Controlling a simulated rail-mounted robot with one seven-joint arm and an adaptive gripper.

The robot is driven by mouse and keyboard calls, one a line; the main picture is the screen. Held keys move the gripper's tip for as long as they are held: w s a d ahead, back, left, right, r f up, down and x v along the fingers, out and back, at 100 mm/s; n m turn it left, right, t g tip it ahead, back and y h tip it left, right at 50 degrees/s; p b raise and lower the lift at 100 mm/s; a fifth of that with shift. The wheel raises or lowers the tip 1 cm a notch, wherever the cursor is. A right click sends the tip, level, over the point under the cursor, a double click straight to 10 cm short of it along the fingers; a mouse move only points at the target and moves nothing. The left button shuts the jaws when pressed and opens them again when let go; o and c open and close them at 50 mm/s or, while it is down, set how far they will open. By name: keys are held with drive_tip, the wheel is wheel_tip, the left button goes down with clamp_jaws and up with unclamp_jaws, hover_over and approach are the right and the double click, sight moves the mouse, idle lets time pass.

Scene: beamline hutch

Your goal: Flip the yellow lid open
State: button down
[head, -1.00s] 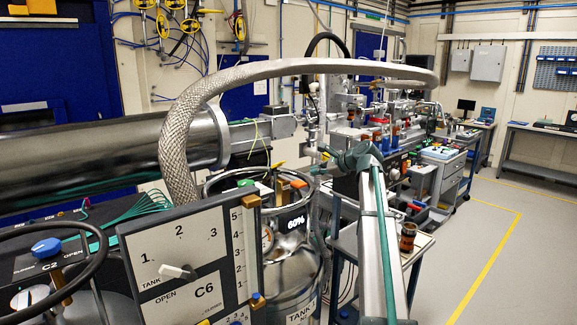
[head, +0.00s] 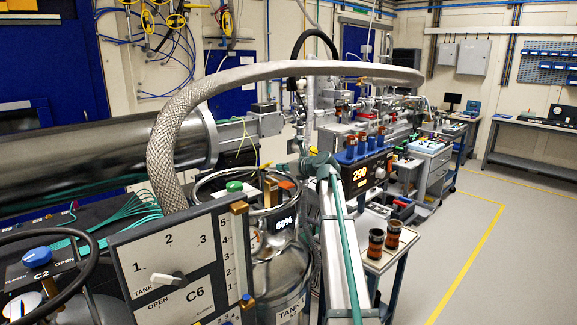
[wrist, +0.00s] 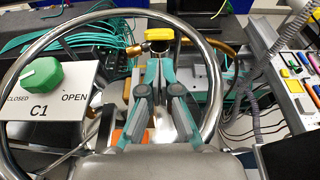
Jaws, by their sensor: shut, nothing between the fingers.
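A small yellow block-like piece (wrist: 188,34), which looks like the yellow lid, sits beside brass fittings near the far rim of a large steel ring in the wrist view. Its underside and hinge cannot be made out. In the head view I cannot make out the lid or my gripper's fingers.
The steel ring (wrist: 213,95) surrounds my fingers in the picture. A C1 panel with a green knob (wrist: 41,74) is at left; a panel of coloured buttons (wrist: 297,88) is at right. The head view shows a C6 panel (head: 185,265), a braided hose (head: 165,160) and open floor at right.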

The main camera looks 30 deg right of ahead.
sight(267, 165)
drive_tip(key=shift+p+x, duration=0.35)
drive_tip(key=shift+x, duration=1.8)
drive_tip(key=shift+r, duration=0.1)
